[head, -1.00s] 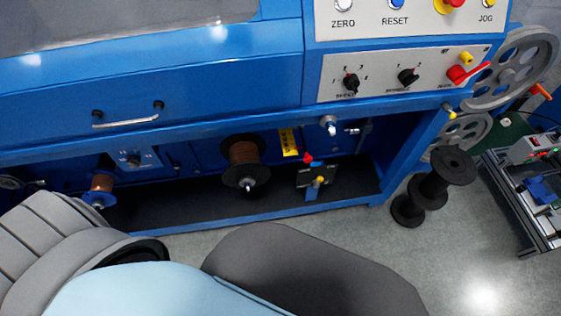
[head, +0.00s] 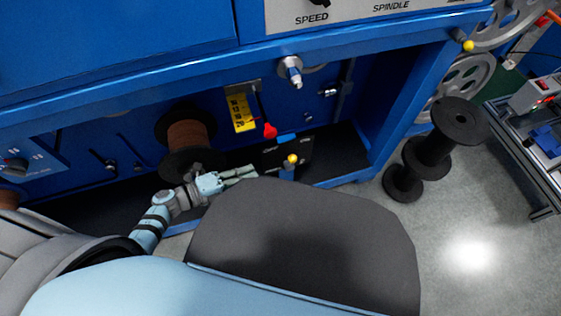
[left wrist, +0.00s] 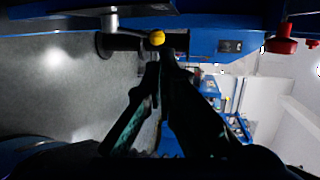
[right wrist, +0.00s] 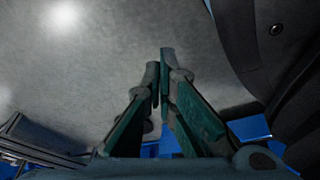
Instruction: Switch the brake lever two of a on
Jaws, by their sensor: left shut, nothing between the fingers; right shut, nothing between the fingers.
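A lever with a yellow knob (head: 291,159) stands on a dark panel (head: 297,150) low in the blue machine's recess. A lever with a red knob (head: 269,131) hangs just above and left of it. I cannot tell which one is the named brake lever. My left gripper (head: 256,172) is shut and empty, just left of the yellow knob. In the left wrist view the yellow knob (left wrist: 157,38) appears just beyond the fingertips; contact is unclear. A red knob (left wrist: 282,45) shows farther right there. My right gripper (right wrist: 160,62) is shut and empty above the grey floor.
A brown wire spool (head: 188,139) sits left of the levers, close to my left arm. A yellow scale plate (head: 240,112) is above. The machine's blue beam (head: 180,82) overhangs the recess. A black empty spool (head: 436,150) stands on the floor at right.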

